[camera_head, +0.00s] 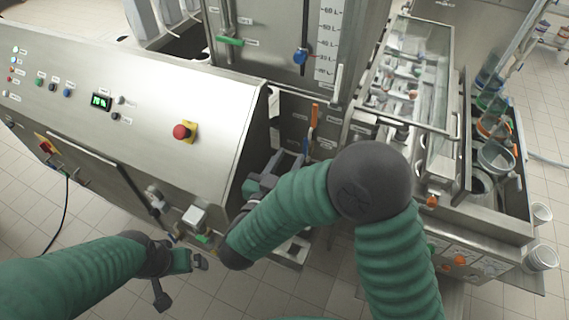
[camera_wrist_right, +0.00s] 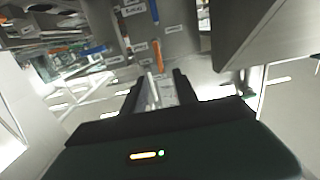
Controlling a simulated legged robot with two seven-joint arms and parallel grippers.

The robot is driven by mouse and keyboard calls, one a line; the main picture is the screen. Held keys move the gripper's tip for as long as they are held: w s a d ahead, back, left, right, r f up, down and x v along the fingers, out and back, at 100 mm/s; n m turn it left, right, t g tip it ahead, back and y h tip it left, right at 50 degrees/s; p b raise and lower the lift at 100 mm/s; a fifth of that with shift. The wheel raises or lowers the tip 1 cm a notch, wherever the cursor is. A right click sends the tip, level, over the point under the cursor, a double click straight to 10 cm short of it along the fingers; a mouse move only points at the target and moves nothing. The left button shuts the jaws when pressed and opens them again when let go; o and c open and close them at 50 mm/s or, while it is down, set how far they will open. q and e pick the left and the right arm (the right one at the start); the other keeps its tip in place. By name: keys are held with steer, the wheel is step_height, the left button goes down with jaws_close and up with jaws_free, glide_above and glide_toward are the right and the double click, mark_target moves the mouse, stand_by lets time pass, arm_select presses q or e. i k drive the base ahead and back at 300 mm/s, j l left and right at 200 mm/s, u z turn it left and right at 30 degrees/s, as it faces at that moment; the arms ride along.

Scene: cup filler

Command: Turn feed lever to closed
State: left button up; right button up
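Several coloured levers show on the machine; I cannot read which is the feed lever. An orange handle (camera_head: 315,115) stands upright above a blue handle (camera_head: 310,138) on the lower middle panel. In the right wrist view an orange handle (camera_wrist_right: 158,54) and a blue handle (camera_wrist_right: 154,11) show beyond the fingers. My right gripper (camera_head: 284,163) reaches toward this panel, partly hidden by my forearm. In the wrist view its two fingers (camera_wrist_right: 159,84) are apart, with no handle between them. My left gripper (camera_head: 185,279) hangs low in front of the console, fingers apart and empty.
A green lever (camera_head: 230,41) and a blue valve handle (camera_head: 301,55) are on the upper tank. The sloped console (camera_head: 140,110) with a red emergency button (camera_head: 182,131) is at left. Cups (camera_head: 495,155) stand at right. Tiled floor is free in front.

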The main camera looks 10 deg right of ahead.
mark_target(315, 122)
steer(key=k+j, duration=0.7)
